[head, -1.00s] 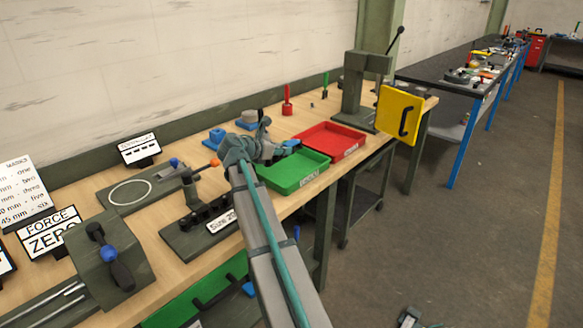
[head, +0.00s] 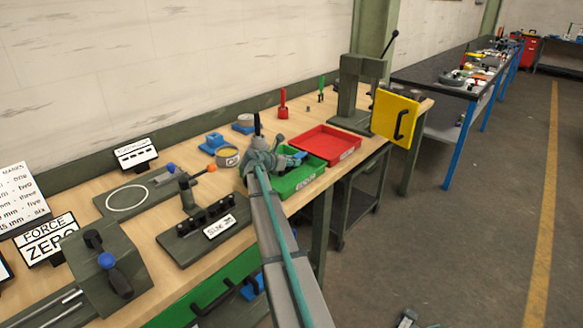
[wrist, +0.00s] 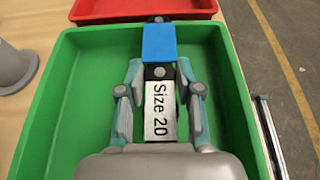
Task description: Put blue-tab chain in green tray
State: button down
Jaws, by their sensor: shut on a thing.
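My gripper (wrist: 160,92) is shut on the blue-tab chain (wrist: 160,120), a narrow strip with a "Size 20" label. Its bright blue tab (wrist: 159,43) sticks out past the fingertips toward the tray's far wall. The green tray (wrist: 38,120) surrounds the gripper and chain in the wrist view, so they are over or inside it; I cannot tell the height above its floor. In the head view the blue tab (head: 299,155) shows at the gripper, over the green tray (head: 312,180). My arm hides the tray's left part there.
A red tray (head: 326,143) adjoins the green tray at the far side. A press with a yellow panel (head: 394,115) stands beyond it. A "Size 20" fixture (head: 205,228) stands nearer, on the left.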

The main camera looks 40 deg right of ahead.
jog(key=shift+f, duration=1.3)
jog(key=shift+f, duration=0.1)
jog(key=c, duration=0.8)
grip_release()
jog(key=shift+o, duration=0.2)
jog(key=v, duration=1.2)
jog(key=shift+s+b, duration=0.1)
jog(key=shift+b, duration=0.3)
